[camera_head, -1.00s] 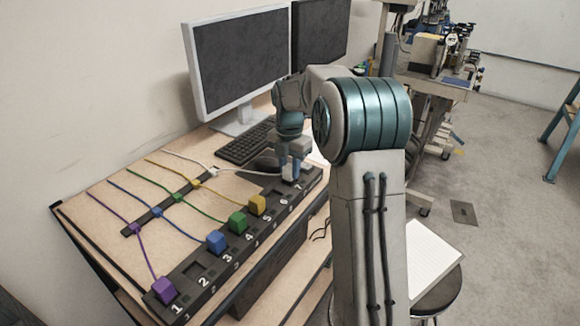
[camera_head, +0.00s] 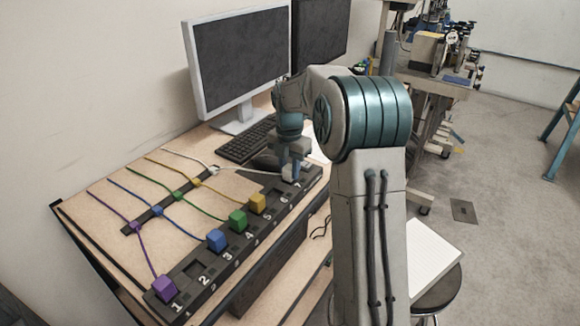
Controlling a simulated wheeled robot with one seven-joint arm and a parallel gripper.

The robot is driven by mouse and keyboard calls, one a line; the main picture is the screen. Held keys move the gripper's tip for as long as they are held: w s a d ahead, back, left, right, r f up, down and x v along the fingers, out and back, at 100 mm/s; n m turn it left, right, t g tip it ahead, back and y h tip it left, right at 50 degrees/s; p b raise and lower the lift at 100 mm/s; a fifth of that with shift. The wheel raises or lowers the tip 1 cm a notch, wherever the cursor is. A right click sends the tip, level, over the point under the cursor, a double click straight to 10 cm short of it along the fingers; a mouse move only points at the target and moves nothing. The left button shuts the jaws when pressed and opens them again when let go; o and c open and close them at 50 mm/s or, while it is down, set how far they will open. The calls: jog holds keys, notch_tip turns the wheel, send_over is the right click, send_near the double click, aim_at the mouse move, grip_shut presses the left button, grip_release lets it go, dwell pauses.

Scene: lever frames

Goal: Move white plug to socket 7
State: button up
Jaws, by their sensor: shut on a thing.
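The white plug (camera_head: 290,172) is at the far end of the dark socket strip (camera_head: 190,294), near the number 7. My gripper (camera_head: 291,165) points down there and is shut on the white plug. The fingers hide part of the plug, and I cannot tell whether it is fully seated. A white cable (camera_head: 250,172) runs from the plug left to the cable holder (camera_head: 152,216).
A purple plug (camera_head: 164,288), blue plug (camera_head: 216,240), green plug (camera_head: 238,221) and yellow plug (camera_head: 257,204) stand along the strip. The keyboard (camera_head: 246,141), mouse (camera_head: 266,161) and monitor (camera_head: 238,62) are behind.

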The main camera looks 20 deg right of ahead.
dwell(0.3)
jog(key=o, duration=1.5)
jog(key=shift+c, duration=0.2)
jog(key=shift+r+p, duration=3)
jog(key=shift+r, duration=0.5)
